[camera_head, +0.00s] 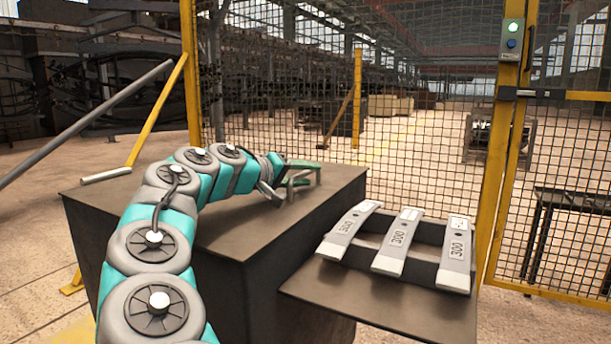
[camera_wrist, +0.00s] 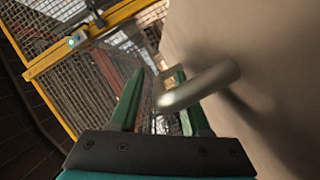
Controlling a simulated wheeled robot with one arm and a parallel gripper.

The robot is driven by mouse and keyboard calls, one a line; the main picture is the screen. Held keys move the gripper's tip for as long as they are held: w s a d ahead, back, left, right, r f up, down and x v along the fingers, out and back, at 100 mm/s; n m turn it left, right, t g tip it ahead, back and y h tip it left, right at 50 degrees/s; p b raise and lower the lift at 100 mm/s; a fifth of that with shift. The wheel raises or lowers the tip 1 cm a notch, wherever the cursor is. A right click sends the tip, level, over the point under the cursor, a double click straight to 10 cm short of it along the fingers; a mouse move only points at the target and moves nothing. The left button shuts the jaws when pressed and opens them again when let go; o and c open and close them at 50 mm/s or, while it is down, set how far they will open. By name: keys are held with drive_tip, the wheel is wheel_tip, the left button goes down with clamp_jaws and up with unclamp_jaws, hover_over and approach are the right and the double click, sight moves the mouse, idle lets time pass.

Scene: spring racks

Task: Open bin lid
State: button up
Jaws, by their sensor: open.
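The bin (camera_head: 280,275) is a large dark box in the head view. Its flat brown lid (camera_head: 235,235) lies level on top and looks closed. My gripper (camera_head: 305,172) is low over the far right part of the lid, with its green fingers apart. In the wrist view my gripper (camera_wrist: 160,80) is open, and a rounded grey metal handle (camera_wrist: 200,87) crosses the space by the fingers, partly in front of the right one. The handle stands off a pale surface on the right. I cannot tell whether the fingers touch it. My arm hides part of the lid's left side.
A brown shelf (camera_head: 385,307) to the right of the bin carries a dark rack with three grey pieces labelled 300 (camera_head: 398,240). A yellow-framed mesh fence (camera_head: 430,120) stands behind. A grey bar (camera_head: 85,125) slants at the left. Open floor lies left of the bin.

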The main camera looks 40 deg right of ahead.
clamp_jaws()
idle(1.4)
